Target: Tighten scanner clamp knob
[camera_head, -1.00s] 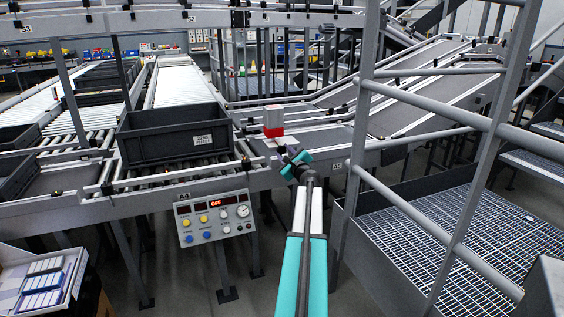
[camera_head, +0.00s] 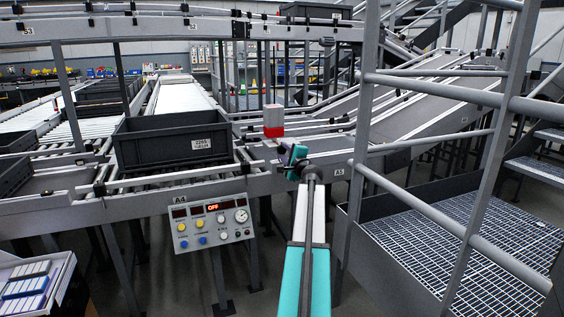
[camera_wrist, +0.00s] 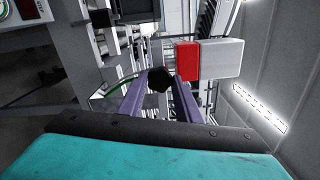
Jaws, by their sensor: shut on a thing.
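The dark, lobed clamp knob (camera_wrist: 158,80) is in the middle of the wrist view. My gripper (camera_wrist: 160,92) has its two purple fingers on either side of the knob and is shut on it. The fingers partly hide the knob's mount. A red and white block (camera_wrist: 207,60), seemingly the scanner, sits just right of the knob in the wrist view. In the head view the block (camera_head: 273,121) stands at the conveyor edge, with my gripper (camera_head: 284,154) just below it. The knob cannot be made out there.
A dark tote (camera_head: 175,143) sits on the rollers left of my gripper. A control panel (camera_head: 212,222) reading OFF hangs below the conveyor edge. Grey railing (camera_head: 430,90) and a grated platform (camera_head: 460,235) stand close on the right.

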